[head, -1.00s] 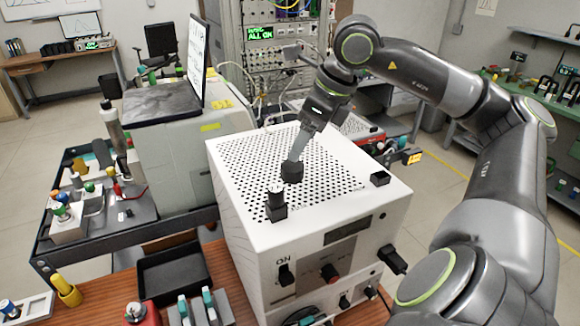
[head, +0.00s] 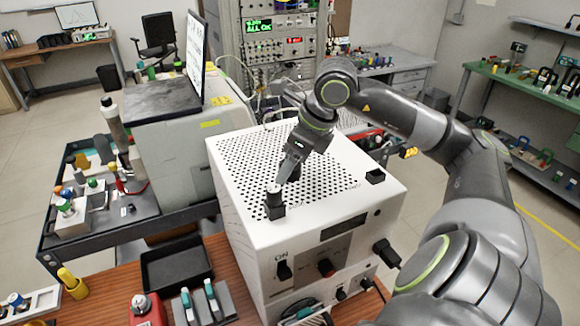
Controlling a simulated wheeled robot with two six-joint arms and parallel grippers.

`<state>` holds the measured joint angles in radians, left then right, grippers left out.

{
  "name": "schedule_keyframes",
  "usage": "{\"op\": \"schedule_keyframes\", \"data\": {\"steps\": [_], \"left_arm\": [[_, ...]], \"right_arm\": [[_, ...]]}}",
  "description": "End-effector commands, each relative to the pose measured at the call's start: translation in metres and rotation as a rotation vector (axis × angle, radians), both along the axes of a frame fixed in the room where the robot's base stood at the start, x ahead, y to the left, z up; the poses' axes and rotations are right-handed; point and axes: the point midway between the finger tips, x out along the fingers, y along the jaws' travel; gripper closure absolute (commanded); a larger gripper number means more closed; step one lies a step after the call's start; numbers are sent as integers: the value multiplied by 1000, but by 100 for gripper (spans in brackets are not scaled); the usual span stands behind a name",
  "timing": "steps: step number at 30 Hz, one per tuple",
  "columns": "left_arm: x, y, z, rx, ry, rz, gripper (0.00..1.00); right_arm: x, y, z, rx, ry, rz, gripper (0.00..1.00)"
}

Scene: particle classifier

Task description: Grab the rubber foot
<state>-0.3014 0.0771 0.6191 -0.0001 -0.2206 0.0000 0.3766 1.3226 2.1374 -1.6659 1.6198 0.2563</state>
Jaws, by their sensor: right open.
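Several small black pieces are on the perforated top of the white instrument box (head: 235,185). One is a dark block (head: 294,173) near the middle of the top, partly hidden by my gripper. Another is a black block with a round, light-topped piece (head: 274,203) at the front left edge. My right gripper (head: 281,179) is open, pointing down at the top, just behind the light-topped piece. Contact is unclear. My left gripper is not in view.
A black tray (head: 176,268) and a red container (head: 147,310) are on the wooden bench left of the box. A dark cart (head: 110,235) with tools stands at the left. A grey instrument with a screen (head: 195,57) stands behind.

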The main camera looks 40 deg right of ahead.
Motion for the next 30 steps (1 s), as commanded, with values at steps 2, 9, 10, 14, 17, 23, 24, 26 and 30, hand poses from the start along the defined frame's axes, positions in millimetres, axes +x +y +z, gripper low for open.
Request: {"op": "schedule_keyframes", "data": {"steps": [2, 9, 10, 14, 17, 23, 24, 26, 30], "left_arm": [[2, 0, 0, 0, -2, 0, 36], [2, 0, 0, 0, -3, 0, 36], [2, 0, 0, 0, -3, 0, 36], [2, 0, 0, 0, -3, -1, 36], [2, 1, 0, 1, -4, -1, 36], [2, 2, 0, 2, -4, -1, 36], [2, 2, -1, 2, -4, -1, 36], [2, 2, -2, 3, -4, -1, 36], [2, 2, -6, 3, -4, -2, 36]], "right_arm": [[0, 0, 0, 0, 0, 0, 31], [0, 0, 0, 0, 0, 0, 58], [0, 0, 0, 0, 0, 0, 62], [0, 0, 0, 0, 0, 0, 79], [0, 0, 0, 0, 0, 0, 81], [0, 0, 1, 0, -1, 1, 81], [0, 0, 2, 0, -1, 1, 81], [0, 0, 5, 0, -1, 1, 81], [1, 0, 15, -2, -3, 1, 81]]}}
